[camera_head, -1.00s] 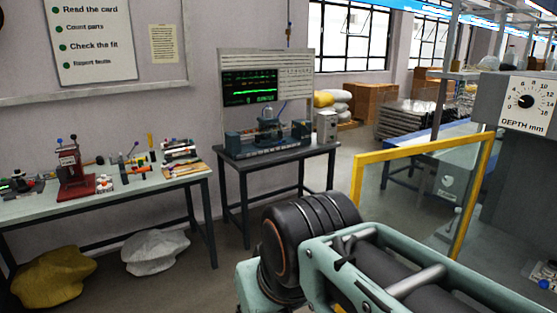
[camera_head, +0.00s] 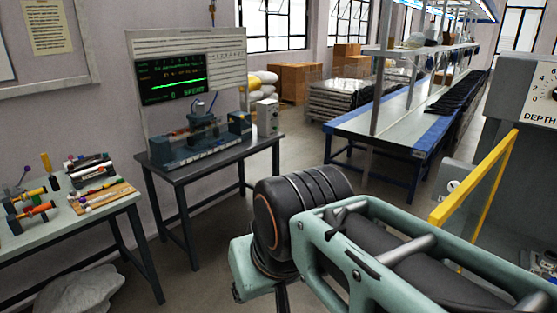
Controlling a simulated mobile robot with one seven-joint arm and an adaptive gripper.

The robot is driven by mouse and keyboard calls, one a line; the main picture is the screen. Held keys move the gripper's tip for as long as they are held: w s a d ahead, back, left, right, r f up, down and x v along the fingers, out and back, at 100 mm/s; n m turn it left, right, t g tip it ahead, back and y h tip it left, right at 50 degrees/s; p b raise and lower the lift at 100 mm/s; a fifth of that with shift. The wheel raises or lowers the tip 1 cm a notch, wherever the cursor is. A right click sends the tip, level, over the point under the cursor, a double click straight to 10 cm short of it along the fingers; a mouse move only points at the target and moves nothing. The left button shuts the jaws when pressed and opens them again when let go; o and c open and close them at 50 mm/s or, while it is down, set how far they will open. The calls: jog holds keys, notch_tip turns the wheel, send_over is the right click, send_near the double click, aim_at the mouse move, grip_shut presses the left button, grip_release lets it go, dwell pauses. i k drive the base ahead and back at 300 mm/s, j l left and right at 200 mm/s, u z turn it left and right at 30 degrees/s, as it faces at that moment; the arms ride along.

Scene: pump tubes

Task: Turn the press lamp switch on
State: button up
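A grey machine (camera_head: 515,85) with a white "DEPTH" dial plate (camera_head: 546,92) stands at the right edge, partly cut off. It may be the press, but I cannot tell. I cannot make out a lamp switch on it. My arm's green and black links cross the lower right of the view. My gripper does not show.
A yellow-framed guard (camera_head: 472,180) stands before the grey machine. A dark bench (camera_head: 215,160) holds a fixture (camera_head: 203,138) and a screen panel (camera_head: 172,84). A tool table (camera_head: 120,207) is at left. A blue-edged conveyor (camera_head: 415,128) runs behind. Floor shows between bench and conveyor.

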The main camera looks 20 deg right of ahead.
aim_at(451, 186)
jog(key=i+z, duration=0.3)
jog(key=i, duration=0.2)
jog(key=i+j+z, duration=0.25)
jog(key=i, duration=0.25)
jog(key=l+z, duration=0.1)
jog(key=z, duration=1.1)
